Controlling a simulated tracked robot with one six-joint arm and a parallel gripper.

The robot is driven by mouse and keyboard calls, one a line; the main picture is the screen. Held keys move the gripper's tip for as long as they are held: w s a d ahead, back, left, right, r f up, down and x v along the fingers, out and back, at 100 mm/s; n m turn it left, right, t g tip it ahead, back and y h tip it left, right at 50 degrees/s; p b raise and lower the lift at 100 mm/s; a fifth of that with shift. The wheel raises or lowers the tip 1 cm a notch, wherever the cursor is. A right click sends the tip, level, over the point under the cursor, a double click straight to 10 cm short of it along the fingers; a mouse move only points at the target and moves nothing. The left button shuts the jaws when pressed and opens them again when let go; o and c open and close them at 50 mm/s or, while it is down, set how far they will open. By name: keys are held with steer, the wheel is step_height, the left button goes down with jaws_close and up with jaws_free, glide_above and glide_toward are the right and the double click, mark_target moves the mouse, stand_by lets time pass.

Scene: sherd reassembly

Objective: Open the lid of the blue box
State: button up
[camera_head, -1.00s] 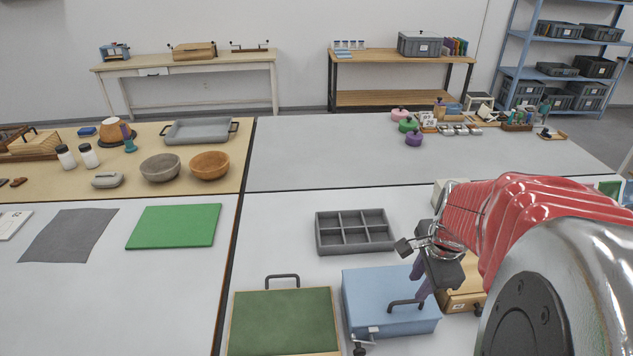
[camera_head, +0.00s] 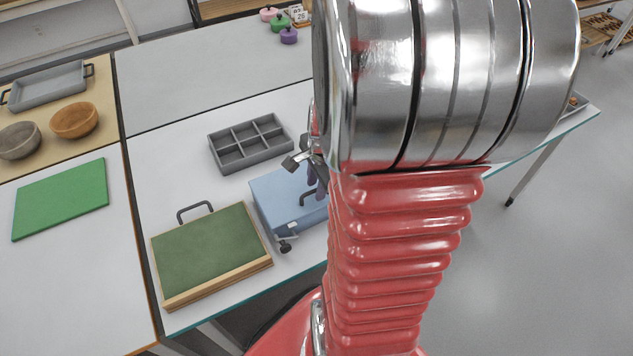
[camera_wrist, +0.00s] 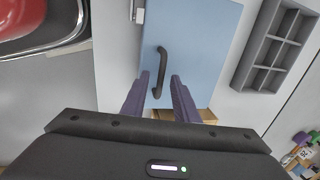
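The blue box (camera_head: 272,196) stands on the white table with its lid shut. It also shows in the wrist view (camera_wrist: 203,35), with a dark bar handle (camera_wrist: 162,62) on its lid. A small light latch (camera_wrist: 138,12) shows at the box's edge. My gripper (camera_wrist: 159,77) is open, with its purple fingers on either side of the lower part of the handle. I cannot tell whether the fingers touch it. In the head view my gripper (camera_head: 314,181) is over the right part of the box, and my arm hides the box's right end.
A grey compartment tray (camera_head: 226,157) lies behind the box. A green board with a wooden frame (camera_head: 208,252) and a handle lies to its left. A small dark clamp-like piece (camera_head: 286,245) is at the box's front. A flat green mat (camera_head: 60,198) lies farther left.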

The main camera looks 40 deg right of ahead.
steer(key=shift+c, duration=0.3)
steer(key=c, duration=0.6)
jaws_close()
